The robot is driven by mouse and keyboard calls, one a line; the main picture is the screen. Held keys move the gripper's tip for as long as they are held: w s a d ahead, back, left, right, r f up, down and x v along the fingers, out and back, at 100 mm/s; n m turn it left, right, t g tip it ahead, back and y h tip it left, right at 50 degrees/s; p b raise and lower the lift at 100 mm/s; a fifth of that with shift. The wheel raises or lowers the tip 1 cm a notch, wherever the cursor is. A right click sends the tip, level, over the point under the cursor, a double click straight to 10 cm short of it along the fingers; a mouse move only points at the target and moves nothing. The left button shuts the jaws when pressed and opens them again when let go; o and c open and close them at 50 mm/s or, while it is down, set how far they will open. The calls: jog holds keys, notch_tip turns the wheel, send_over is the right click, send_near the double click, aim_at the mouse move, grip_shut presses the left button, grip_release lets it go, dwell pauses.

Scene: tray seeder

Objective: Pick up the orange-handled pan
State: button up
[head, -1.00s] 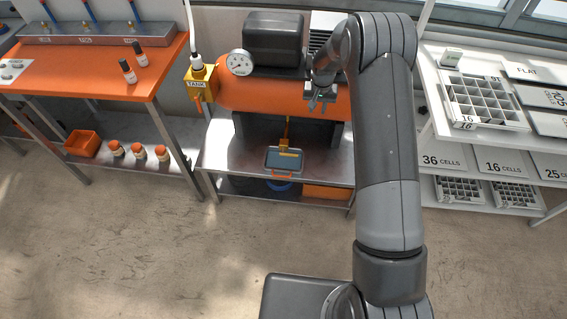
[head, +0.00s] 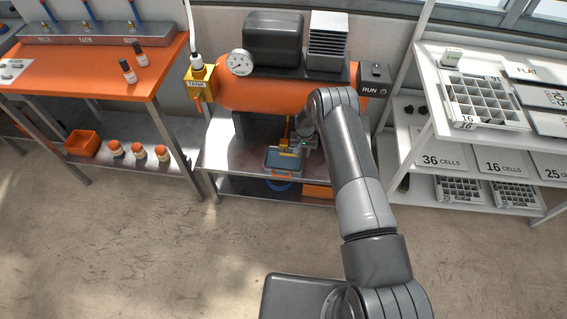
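The pan (head: 281,161) is a small shallow tray with a blue-grey inside and an orange handle (head: 281,177) at its front edge. It sits on the metal bench below the orange tank, under a yellow drain fitting (head: 287,147). My gripper (head: 304,150) is low at the pan's right rear side, close to the fitting. The fingers are small and partly lost against the arm, so I cannot tell their opening or whether they touch the pan. The pan's right rear corner is partly hidden.
The orange tank (head: 240,96) with a gauge (head: 240,63) hangs close above the pan. The metal bench (head: 230,150) is clear left of the pan. A blue bucket (head: 279,186) is below. White shelves (head: 440,135) with seed trays stand at the right.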

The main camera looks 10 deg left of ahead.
jog(key=shift+w+f, duration=0.1)
jog(key=shift+f, duration=3.15)
jog(key=shift+c, duration=0.5)
grip_shut()
